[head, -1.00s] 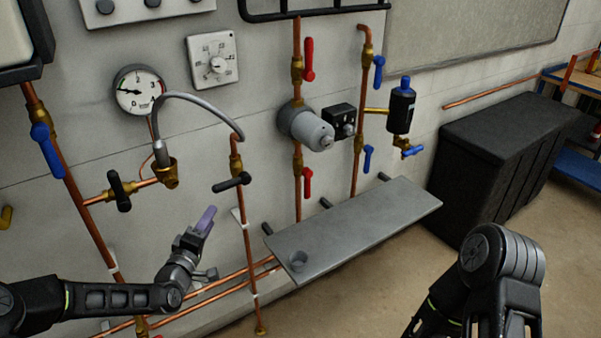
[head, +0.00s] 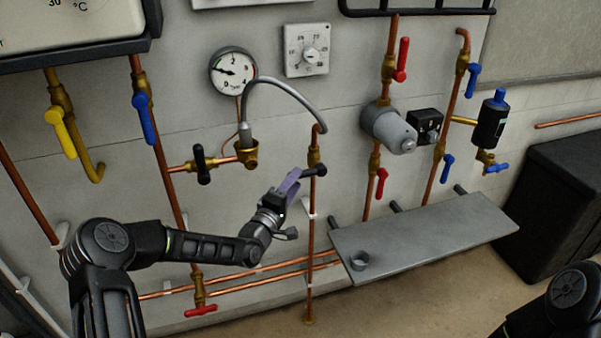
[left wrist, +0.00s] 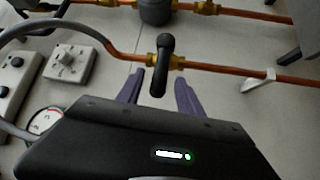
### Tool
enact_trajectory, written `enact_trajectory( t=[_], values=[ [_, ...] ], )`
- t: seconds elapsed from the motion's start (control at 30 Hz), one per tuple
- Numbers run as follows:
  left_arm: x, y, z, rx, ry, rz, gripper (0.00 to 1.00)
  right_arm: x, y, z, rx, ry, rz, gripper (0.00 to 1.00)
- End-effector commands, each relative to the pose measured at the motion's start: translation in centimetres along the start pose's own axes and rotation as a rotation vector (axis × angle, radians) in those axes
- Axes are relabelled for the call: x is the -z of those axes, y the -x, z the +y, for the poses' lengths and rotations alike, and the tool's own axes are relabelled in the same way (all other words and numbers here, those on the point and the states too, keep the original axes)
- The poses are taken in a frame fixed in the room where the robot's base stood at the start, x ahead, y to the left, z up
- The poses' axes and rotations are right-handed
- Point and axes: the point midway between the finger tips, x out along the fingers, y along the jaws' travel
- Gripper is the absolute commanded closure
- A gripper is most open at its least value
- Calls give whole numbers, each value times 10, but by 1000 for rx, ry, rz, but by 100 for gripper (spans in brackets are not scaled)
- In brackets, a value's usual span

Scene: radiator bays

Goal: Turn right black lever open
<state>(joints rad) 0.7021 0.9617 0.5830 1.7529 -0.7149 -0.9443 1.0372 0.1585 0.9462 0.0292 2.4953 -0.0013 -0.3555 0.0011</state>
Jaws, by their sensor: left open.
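The right black lever (head: 314,171) sits on a brass valve on a thin vertical copper pipe, below the end of the grey hose. It lies crosswise to the pipe. In the left wrist view the lever (left wrist: 162,68) shows between the two purple fingertips. My left gripper (head: 291,181) is open, its fingers apart on either side of the lever in the left wrist view (left wrist: 160,90). I cannot tell whether the fingertips touch it. A second black lever (head: 201,164) is on the valve further left. My right gripper is out of view.
The grey hose (head: 280,88) arches above the lever, with a pressure gauge (head: 233,71) behind it. A grey shelf (head: 430,236) juts out to the lower right. Horizontal copper pipes (head: 240,277) run low along the wall.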

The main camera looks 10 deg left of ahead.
Motion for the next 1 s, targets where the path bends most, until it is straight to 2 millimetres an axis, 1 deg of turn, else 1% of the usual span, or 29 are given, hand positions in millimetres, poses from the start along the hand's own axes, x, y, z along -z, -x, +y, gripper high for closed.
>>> enact_trajectory(
  t=[0.03,0.1,0.23,0.37,0.6,1.0],
  values=[
    [0,-9,2,-1,1,0,57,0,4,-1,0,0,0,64],
    [0,-20,2,-1,1,0,57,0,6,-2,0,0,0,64],
    [0,-34,1,0,0,0,57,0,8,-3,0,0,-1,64],
    [0,-40,0,1,-1,0,57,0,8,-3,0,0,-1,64],
    [0,-40,0,1,-1,0,58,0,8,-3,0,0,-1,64],
    [0,-40,0,1,-1,0,90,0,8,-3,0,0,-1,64]
  ],
)
